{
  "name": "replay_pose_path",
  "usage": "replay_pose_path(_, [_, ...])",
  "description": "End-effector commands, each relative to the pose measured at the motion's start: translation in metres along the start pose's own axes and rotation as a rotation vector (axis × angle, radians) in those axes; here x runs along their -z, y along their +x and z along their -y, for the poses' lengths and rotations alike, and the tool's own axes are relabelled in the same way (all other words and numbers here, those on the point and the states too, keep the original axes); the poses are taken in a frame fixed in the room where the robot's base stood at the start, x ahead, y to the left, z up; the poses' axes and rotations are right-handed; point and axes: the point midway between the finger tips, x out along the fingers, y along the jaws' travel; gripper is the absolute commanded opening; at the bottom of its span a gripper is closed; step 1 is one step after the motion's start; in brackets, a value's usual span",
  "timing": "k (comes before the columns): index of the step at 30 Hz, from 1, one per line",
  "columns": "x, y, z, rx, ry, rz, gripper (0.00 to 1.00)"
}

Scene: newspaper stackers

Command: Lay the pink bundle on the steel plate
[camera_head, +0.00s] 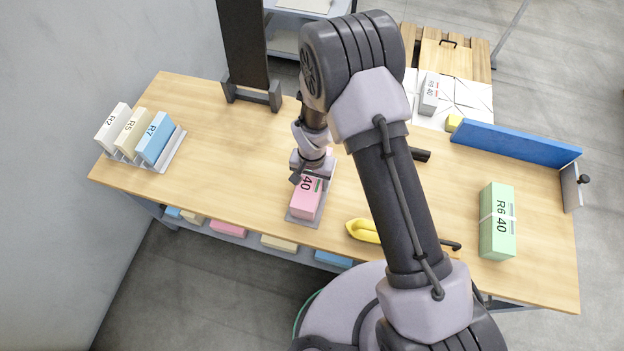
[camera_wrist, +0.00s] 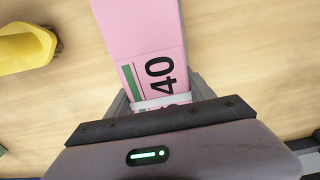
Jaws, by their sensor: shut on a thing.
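The pink bundle (camera_head: 306,200), marked 40 with a pale band around it, is at the front middle of the wooden table. The grey steel plate (camera_head: 302,221) shows as a thin rim under and around its near end. The bundle is lying on the plate or just above it; I cannot tell which. My gripper (camera_head: 311,178) points down and is shut on the bundle's far end. In the wrist view the pink bundle (camera_wrist: 138,35) extends out from between the jaws. Its gripped end is hidden by my gripper's body.
A yellow object (camera_head: 362,230) lies just right of the plate. A green bundle (camera_head: 496,220) marked R6 40 stands further right, near a blue barrier (camera_head: 515,143). A rack (camera_head: 172,150) holds labelled blocks at left. The table between rack and plate is clear.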

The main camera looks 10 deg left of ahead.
Motion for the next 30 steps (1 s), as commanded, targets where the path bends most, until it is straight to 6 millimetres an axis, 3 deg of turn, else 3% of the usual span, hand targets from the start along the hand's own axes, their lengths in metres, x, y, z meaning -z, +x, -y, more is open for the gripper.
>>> replay_pose_path(8, [0.001,0.005,0.000,0.001,0.000,-0.001,0.00])
replay_pose_path(9, [0.001,0.005,0.000,0.001,0.000,-0.001,0.66])
replay_pose_path(12, [0.000,0.004,0.000,0.001,0.000,-0.001,0.85])
replay_pose_path(23, [0.000,0.000,0.000,0.000,0.000,0.000,0.87])
replay_pose_path(26, [0.001,-0.019,0.000,0.001,0.000,-0.002,0.87])
replay_pose_path(30, [0.001,-0.059,0.001,0.002,-0.002,-0.003,0.87])
